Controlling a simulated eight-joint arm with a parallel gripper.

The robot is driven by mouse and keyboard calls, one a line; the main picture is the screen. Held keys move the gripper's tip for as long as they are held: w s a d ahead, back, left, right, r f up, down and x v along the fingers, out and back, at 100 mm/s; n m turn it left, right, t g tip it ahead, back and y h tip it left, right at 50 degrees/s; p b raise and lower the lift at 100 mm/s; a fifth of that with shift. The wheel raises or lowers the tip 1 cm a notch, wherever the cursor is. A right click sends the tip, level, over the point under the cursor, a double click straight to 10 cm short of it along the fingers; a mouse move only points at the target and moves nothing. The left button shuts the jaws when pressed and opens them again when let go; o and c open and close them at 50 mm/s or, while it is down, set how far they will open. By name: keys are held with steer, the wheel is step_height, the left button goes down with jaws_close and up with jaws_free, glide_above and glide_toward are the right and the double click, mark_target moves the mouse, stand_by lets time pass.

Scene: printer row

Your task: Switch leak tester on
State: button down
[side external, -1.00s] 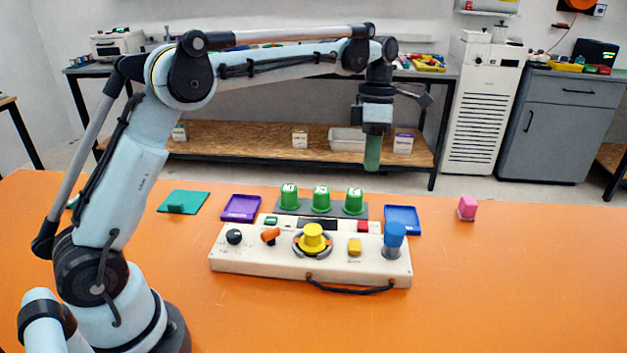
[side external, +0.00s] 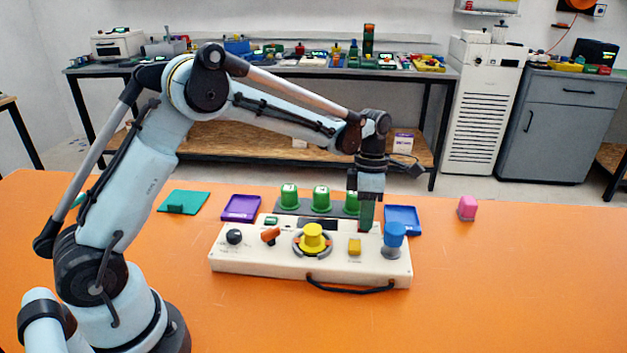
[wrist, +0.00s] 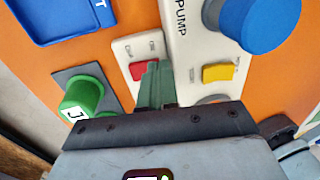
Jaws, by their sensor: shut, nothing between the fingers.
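The white control panel (side external: 290,265) stands on the orange table, with several controls on it. A red switch (wrist: 137,71) sits on a small white plate with small lettering beside it. My gripper (side external: 366,229) is shut and empty, pointing down over the panel's back right part. In the wrist view its green fingertips (wrist: 152,66) overlap the red switch; I cannot tell whether they touch it. A yellow switch (side external: 355,246) is in front of the fingers, and a blue knob (side external: 394,235) is to their right. I cannot read which control is named leak tester.
A yellow knob (side external: 312,236), an orange lever (side external: 270,236), a black knob (side external: 234,237) and a green switch (side external: 271,221) are on the panel. Several green cups (side external: 320,197) stand behind it. A blue tray (side external: 403,212), purple tray (side external: 241,206) and pink block (side external: 467,207) lie nearby.

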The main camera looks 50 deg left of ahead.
stand_by(0.3)
steer(key=shift+s+d+f+t+y, duration=0.25)
steer(key=shift+f+t+y, duration=0.2)
steer(key=shift+t+y, duration=0.05)
steer(key=shift+s+d+f+t+y, duration=0.15)
steer(key=shift+f+t+y, duration=0.1)
steer(key=shift+t+y, duration=0.25)
steer(key=shift+d+f, duration=0.1)
steer(key=shift+f, duration=0.05)
